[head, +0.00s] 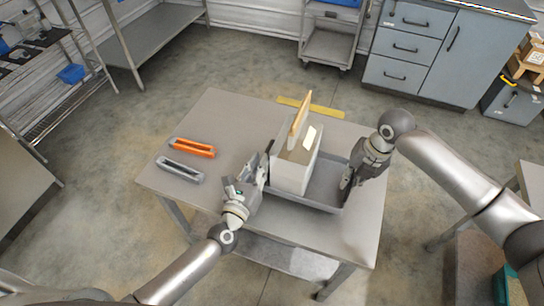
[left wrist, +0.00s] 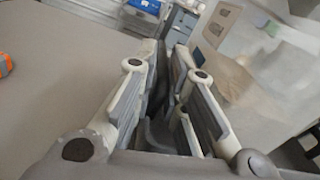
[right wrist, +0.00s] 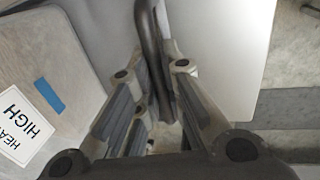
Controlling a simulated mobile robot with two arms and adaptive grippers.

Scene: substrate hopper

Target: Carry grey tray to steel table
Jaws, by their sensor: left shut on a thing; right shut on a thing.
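The grey tray (head: 328,186) is at the right part of a grey metal-topped table (head: 225,115); I cannot tell whether it rests on the top or is slightly raised. A pale open bin (head: 291,177) stands in the tray. My left gripper (head: 264,170) is shut on the tray's left side, and my right gripper (head: 349,178) is shut on its right side. In the right wrist view the tray's dark rim (right wrist: 149,40) runs between the fingers. In the left wrist view the gripped rim is mostly hidden by the fingers.
An orange holder (head: 192,148) and a grey holder (head: 180,169) lie on the table's left. A yellow strip (head: 311,107) lies at the back edge. A steel-topped bench (head: 160,35) stands back left, a cart (head: 330,45) and cabinet (head: 430,50) behind. Another table edge (head: 532,178) shows at right.

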